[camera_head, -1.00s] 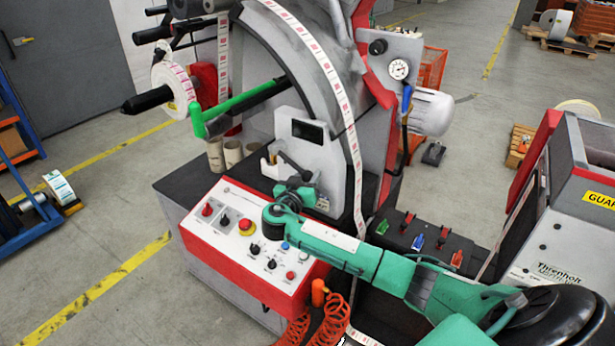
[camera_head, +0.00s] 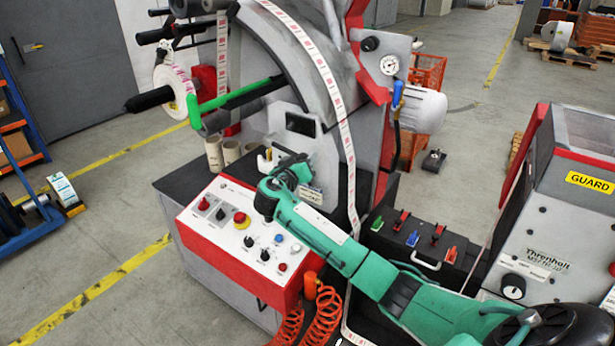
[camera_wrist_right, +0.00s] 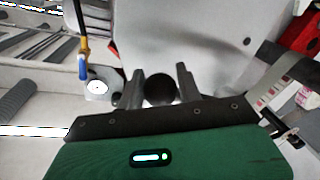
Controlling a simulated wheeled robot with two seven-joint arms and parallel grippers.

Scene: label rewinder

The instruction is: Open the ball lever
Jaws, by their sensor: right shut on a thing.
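The ball lever's round black knob (camera_wrist_right: 160,89) shows in the right wrist view, between the two dark fingers of my right gripper (camera_wrist_right: 160,84). The fingers are shut on the knob from both sides. A pale plate of the machine lies just beyond them. In the head view, my right gripper (camera_head: 290,165) is at the light grey bracket with the dark display. The knob itself is hidden there behind the green wrist and gripper. The lever's shaft cannot be made out. My left gripper is not in view.
A big curved guide with a label strip (camera_head: 345,130) rises beside the gripper. A black box with coloured levers (camera_head: 415,240) stands right. Orange coiled hoses (camera_head: 322,320) hang in front.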

